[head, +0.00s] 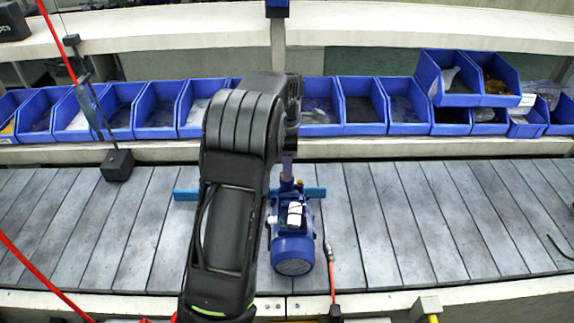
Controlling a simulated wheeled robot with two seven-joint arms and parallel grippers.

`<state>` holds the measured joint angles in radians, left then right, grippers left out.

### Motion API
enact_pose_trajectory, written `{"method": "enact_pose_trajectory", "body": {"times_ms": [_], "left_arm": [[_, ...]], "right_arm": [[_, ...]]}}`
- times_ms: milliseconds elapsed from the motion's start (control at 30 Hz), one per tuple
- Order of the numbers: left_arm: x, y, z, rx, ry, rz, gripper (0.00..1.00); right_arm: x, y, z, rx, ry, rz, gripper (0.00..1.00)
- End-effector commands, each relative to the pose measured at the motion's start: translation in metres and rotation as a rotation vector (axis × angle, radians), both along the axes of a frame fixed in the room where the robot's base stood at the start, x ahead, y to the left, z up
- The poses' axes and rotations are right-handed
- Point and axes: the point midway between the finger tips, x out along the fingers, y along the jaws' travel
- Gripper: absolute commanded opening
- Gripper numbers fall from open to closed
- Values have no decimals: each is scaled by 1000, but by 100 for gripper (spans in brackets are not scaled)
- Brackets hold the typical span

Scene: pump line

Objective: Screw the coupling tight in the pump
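A blue pump (292,248) stands on the slatted conveyor near the middle, its round end toward me. A flat blue bar (316,193) sticks out on both sides behind it. My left arm reaches over from the front and bends down at the pump's far end. My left gripper (288,172) points down there, partly hidden behind my arm. Its fingertips are too small and covered to show whether they are open or hold anything. I cannot make out the coupling; that end of the pump is largely hidden. My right gripper is not in view.
A row of blue bins (361,105) runs behind the conveyor (420,225), with more bins (466,78) stacked at right. A black block (117,164) with a cable stands at left. A hose (330,265) lies right of the pump. The conveyor's right side is mostly clear.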

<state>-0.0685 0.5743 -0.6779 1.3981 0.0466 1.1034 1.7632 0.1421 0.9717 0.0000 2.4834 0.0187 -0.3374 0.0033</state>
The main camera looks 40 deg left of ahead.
Motion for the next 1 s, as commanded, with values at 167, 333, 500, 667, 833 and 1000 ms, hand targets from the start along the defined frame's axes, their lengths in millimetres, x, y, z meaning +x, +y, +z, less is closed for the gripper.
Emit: {"method": "enact_pose_trajectory", "body": {"times_ms": [167,333,500,667,833,1000], "left_arm": [[0,0,0,0,0,-1,38],[0,0,0,1,1,117,38],[0,0,0,1,1,287,38],[0,0,0,1,1,298,38],[0,0,0,1,1,328,38],[0,0,0,1,1,517,38]], "right_arm": [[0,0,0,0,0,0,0],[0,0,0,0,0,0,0],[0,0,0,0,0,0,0],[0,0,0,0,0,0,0],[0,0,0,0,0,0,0],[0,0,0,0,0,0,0]]}}
